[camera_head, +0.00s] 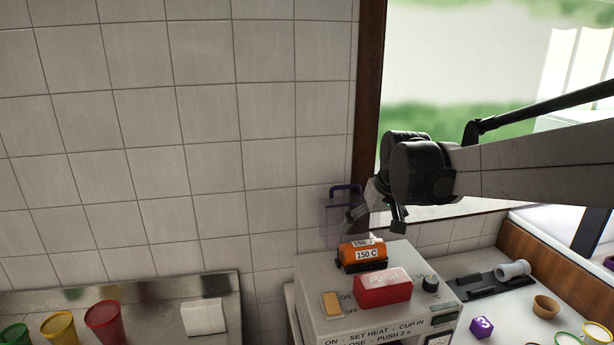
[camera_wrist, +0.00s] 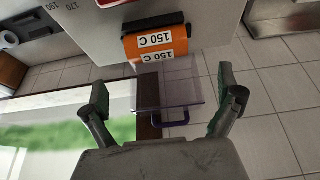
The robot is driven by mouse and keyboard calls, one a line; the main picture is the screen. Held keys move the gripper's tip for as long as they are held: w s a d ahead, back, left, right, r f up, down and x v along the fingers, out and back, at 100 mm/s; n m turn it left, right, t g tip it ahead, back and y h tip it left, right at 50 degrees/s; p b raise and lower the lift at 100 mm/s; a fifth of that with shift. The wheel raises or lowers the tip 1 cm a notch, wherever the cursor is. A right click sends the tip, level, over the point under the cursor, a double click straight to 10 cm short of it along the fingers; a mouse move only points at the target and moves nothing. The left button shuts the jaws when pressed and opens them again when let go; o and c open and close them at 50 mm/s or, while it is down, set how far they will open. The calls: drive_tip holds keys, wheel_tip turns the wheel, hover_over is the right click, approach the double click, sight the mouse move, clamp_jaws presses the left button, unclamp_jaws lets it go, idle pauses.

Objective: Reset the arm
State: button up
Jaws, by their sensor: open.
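My gripper (camera_head: 378,216) hangs at the end of my arm, above the back of a white machine, in front of the window frame. In the wrist view my gripper (camera_wrist: 165,105) is open, its two fingers wide apart with nothing between them. An orange block marked 150 C (camera_head: 362,253) sits on the machine top just below the gripper; it also shows in the wrist view (camera_wrist: 160,45). A clear panel with a purple handle (camera_head: 345,190) stands behind the machine by the wall. It shows between the fingertips in the wrist view (camera_wrist: 180,118), apart from them.
Red (camera_head: 104,322), yellow (camera_head: 60,328) and green (camera_head: 14,335) cups stand at left. A purple die (camera_head: 481,326) and brown bowl (camera_head: 546,306) lie right.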

drive_tip(key=s+f+t+b, duration=0.1)
drive_tip(key=s+f+b, duration=0.4)
drive_tip(key=s, duration=0.9)
drive_tip(key=s+f+m+t+b, duration=0.1)
drive_tip(key=s+f+b, duration=0.4)
drive_tip(key=s+f, duration=0.4)
drive_tip(key=s, duration=0.5)
drive_tip(key=shift+f+h+b, duration=0.3)
drive_tip(key=shift+f+b, duration=0.05)
drive_tip(key=shift+f, duration=0.05)
